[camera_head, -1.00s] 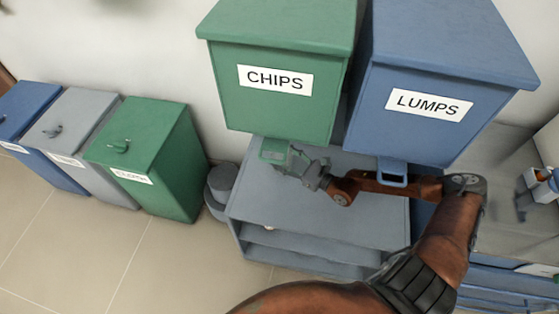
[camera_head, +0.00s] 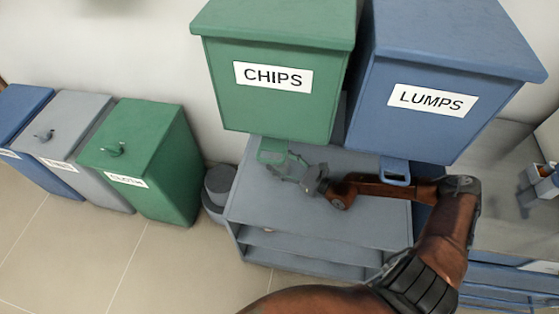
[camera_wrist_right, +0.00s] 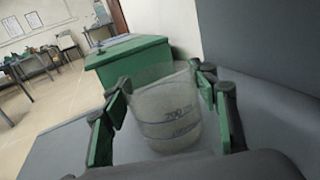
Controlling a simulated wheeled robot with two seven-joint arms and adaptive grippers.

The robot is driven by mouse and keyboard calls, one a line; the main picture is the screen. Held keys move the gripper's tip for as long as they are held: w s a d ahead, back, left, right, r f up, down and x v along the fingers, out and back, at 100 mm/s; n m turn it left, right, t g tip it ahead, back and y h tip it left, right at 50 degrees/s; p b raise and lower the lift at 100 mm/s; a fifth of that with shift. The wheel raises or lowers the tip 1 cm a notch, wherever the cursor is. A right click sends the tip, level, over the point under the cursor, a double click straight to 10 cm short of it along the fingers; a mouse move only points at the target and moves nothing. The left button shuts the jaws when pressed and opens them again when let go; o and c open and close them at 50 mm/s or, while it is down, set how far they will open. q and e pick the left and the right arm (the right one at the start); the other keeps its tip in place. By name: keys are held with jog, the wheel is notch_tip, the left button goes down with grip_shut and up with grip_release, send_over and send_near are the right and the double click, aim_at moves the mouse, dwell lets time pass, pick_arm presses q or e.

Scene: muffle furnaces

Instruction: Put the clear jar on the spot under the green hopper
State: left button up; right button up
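The green hopper marked CHIPS (camera_head: 270,95) hangs on the wall, with a small green spout (camera_head: 272,151) beneath it. My right gripper (camera_head: 287,169) is just below that spout, over the grey top of the unit. In the right wrist view the clear jar (camera_wrist_right: 168,112), with dark printed marks, sits upright between the two green-and-black fingers, which close against its sides. In the head view the jar is hard to make out among the fingers. The spot under the hopper is not clearly visible. My left gripper is not in view.
The blue LUMPS hopper (camera_head: 440,85) hangs to the right, its spout (camera_head: 395,172) close to my right arm. The grey shelf unit (camera_head: 350,225) has free room on its top. A green floor bin (camera_head: 150,165) and other bins stand left.

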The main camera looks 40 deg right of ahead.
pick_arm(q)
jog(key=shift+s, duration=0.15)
pick_arm(e)
jog(key=o, duration=0.4)
jog(key=shift+c, duration=0.2)
jog(key=shift+r, duration=0.2)
pick_arm(q)
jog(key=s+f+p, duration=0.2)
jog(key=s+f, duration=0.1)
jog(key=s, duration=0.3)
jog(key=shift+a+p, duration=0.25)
jog(key=shift+p, duration=0.15)
pick_arm(e)
jog(key=v, duration=1.2)
